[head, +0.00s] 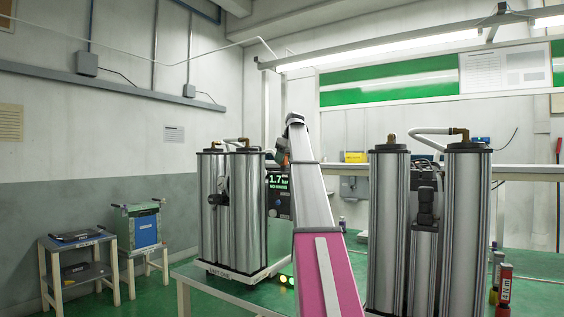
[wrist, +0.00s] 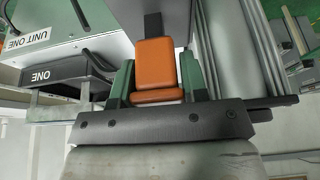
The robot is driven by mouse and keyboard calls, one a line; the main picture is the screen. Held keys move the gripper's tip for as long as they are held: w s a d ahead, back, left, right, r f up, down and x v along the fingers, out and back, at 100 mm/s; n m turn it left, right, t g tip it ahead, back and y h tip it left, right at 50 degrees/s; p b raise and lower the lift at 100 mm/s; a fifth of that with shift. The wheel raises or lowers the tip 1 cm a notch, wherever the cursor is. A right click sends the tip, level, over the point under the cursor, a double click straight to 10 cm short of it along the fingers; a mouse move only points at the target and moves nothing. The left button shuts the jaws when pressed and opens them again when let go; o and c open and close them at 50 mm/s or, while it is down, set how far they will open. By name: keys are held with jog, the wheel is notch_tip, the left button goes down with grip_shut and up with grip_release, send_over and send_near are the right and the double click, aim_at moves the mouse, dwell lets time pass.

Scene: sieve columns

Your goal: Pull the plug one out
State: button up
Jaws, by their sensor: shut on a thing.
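In the wrist view, an orange plug (wrist: 155,64) sits between the green fingers of my gripper (wrist: 157,82), which is shut on it. A dark piece (wrist: 153,24) runs from the plug to a grey surface; I cannot tell whether the plug is still seated. A dark box labelled ONE (wrist: 60,74) lies beside it, upside down in this view. In the head view, my gripper (head: 282,156) is by the right side of the left column unit (head: 215,215), mostly hidden by my pink and grey arm.
A lit display (head: 279,183) stands right of the left column unit. A second column unit (head: 390,215) stands at the right, with several small cylinders (head: 504,285) beside it. Two small tables (head: 75,240) with boxes stand at the left wall.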

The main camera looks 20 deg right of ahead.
jog(key=shift+r, duration=0.1)
jog(key=o, duration=1.1)
jog(key=shift+r, duration=0.1)
